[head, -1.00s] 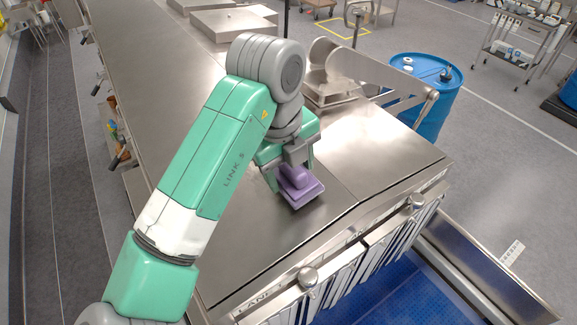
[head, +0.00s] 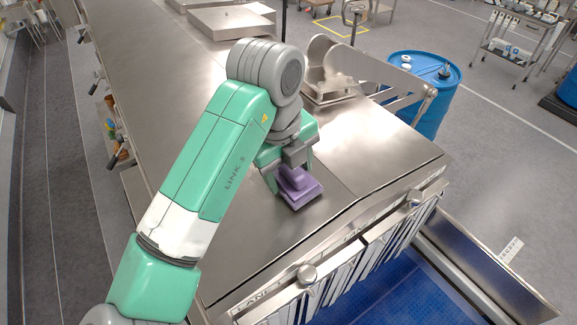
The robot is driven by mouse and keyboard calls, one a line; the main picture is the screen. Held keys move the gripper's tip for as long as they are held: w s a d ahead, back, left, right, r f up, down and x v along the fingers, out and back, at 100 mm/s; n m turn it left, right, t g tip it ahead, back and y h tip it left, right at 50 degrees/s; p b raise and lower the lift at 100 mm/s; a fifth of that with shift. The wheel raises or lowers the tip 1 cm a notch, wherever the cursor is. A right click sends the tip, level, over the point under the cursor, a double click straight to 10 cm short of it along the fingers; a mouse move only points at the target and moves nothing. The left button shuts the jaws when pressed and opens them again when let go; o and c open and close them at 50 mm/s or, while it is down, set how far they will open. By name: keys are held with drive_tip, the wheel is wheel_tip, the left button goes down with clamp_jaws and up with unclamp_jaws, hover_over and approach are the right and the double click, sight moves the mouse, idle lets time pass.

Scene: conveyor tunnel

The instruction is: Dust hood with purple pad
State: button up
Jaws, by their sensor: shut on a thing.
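The purple pad (head: 300,193) is a square block with a raised grip on top. My gripper (head: 284,171) is shut on that grip and points down. The pad is at the steel hood top (head: 240,245), near its front edge. I cannot tell whether its underside touches the metal. The hood (head: 150,75) is a long, shiny steel cover running away to the upper left. My arm hides part of its middle.
Grey knobs (head: 307,275) and hanging strip curtains (head: 375,255) line the front edge, above a blue belt (head: 400,295). A hinged steel bracket (head: 375,70) stands at the right. A blue drum (head: 432,118) stands behind it. Raised hatches (head: 228,22) sit farther back.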

drive_tip(key=shift+d+f, duration=0.1)
drive_tip(key=shift+f, duration=0.3)
drive_tip(key=shift+w+a+r+p, duration=0.15)
drive_tip(key=shift+w+a+p, duration=0.3)
drive_tip(key=shift+w+p, duration=0.15)
drive_tip(key=shift+w+a+r+p, duration=0.15)
drive_tip(key=shift+w+a+p, duration=0.25)
drive_tip(key=shift+w+p, duration=0.15)
drive_tip(key=shift+w+a+f, duration=0.15)
drive_tip(key=shift+w+a, duration=0.05)
drive_tip(key=shift+w, duration=0.1)
drive_tip(key=shift+w+a+p, duration=0.3)
drive_tip(key=shift+w+p, duration=0.15)
drive_tip(key=shift+w, duration=0.05)
drive_tip(key=shift+w+a+p, duration=0.25)
drive_tip(key=shift+w+p, duration=0.2)
drive_tip(key=shift+w+a+f, duration=0.15)
drive_tip(key=shift+w+a, duration=0.25)
drive_tip(key=shift+w, duration=0.15)
drive_tip(key=shift+w+a+p, duration=0.65)
drive_tip(key=shift+w+p, duration=0.25)
drive_tip(key=shift+w, duration=0.05)
drive_tip(key=shift+w+a, duration=0.35)
drive_tip(key=shift+w, duration=0.1)
drive_tip(key=shift+s+d, duration=0.1)
